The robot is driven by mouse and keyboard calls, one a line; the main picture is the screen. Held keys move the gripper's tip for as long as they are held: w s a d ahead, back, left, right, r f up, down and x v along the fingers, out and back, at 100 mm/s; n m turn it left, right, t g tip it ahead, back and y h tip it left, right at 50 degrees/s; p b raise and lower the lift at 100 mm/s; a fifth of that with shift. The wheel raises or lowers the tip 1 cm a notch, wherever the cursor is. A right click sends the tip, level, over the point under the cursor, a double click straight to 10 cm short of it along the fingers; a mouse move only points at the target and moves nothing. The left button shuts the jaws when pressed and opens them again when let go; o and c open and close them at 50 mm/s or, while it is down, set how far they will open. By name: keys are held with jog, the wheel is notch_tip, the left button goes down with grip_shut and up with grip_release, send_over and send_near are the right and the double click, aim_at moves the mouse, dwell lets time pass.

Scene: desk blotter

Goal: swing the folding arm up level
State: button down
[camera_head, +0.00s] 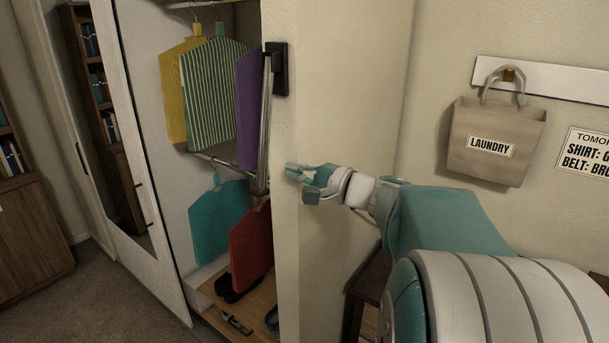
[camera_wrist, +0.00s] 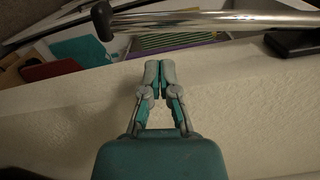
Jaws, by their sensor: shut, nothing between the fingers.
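The folding arm (camera_head: 265,125) is a chrome bar hanging almost straight down from a black bracket (camera_head: 280,70) on the wardrobe's front edge. In the wrist view the bar (camera_wrist: 210,20) runs across the top, with a black end cap (camera_wrist: 102,18) at left and the bracket (camera_wrist: 290,42) at right. My gripper (camera_head: 292,170) is beside the bar's lower part, on its right, in front of the pale panel. In the wrist view its fingers (camera_wrist: 160,70) are together and empty, apart from the bar.
The open wardrobe holds yellow, striped (camera_head: 215,95), purple (camera_head: 249,110), teal (camera_head: 217,225) and red (camera_head: 250,245) garments close behind the bar. A mirrored door (camera_head: 135,180) stands at left. A laundry bag (camera_head: 495,135) hangs on the right wall. A dark stool (camera_head: 365,295) is below my arm.

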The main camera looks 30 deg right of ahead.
jog(key=shift+x, duration=2)
jog(key=shift+d, duration=0.1)
jog(key=shift+s, duration=0.1)
